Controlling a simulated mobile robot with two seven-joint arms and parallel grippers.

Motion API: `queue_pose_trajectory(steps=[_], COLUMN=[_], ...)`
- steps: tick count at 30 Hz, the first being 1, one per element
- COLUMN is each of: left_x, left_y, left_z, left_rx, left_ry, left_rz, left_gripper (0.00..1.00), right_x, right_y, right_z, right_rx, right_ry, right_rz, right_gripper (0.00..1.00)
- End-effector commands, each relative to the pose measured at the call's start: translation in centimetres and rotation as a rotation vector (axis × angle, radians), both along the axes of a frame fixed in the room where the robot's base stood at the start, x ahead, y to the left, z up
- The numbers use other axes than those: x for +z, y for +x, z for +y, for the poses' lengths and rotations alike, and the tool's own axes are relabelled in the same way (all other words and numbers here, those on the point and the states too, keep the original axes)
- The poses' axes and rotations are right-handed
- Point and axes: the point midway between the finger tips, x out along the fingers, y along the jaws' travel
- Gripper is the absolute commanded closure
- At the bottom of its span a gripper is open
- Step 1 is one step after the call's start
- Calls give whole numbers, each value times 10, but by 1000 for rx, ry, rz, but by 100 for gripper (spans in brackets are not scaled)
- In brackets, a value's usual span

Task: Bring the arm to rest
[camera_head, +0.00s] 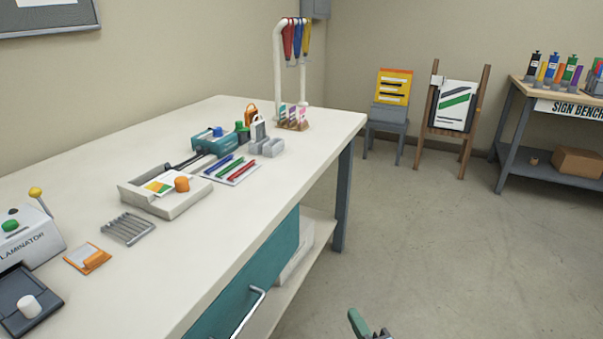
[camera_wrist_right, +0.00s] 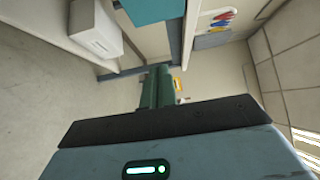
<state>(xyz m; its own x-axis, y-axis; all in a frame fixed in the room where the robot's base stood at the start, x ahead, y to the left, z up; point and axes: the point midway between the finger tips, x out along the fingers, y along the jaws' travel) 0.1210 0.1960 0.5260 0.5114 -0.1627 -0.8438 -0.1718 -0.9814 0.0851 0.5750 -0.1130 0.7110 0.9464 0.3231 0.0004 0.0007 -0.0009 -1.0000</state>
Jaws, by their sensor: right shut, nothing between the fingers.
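My right gripper (camera_head: 366,325) shows at the bottom edge of the head view, with green fingers, over the open floor to the right of the workbench. Most of it is cut off by the frame. In the right wrist view its green fingers (camera_wrist_right: 159,88) are together with nothing between them. It is apart from the bench and touches nothing that I can see. My left gripper is not in view.
The long white workbench (camera_head: 232,232) carries a laminator (camera_head: 30,238), a tray, pens and a lanyard rack (camera_head: 279,75). Its teal drawer (camera_head: 250,280) has a metal handle. A chair, an easel and a sign bench (camera_head: 560,108) stand at the back. The grey floor (camera_head: 430,235) between is clear.

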Motion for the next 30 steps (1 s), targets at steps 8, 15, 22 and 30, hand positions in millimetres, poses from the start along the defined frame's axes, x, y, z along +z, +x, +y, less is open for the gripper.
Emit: queue_pose_trajectory(steps=[8,15,22,30], left_x=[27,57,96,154], left_y=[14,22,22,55], left_z=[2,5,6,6], left_rx=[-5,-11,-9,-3], left_ry=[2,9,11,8], left_rz=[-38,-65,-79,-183], left_gripper=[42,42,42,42], right_x=[-23,-45,-48,-22], right_y=[-52,-128,-227,-330], right_z=[-7,-20,-40,-70], right_rx=[21,81,205,386], right_ry=[-211,-508,-885,-1305], right_rz=[52,119,184,210], right_gripper=[100,100,100,100])
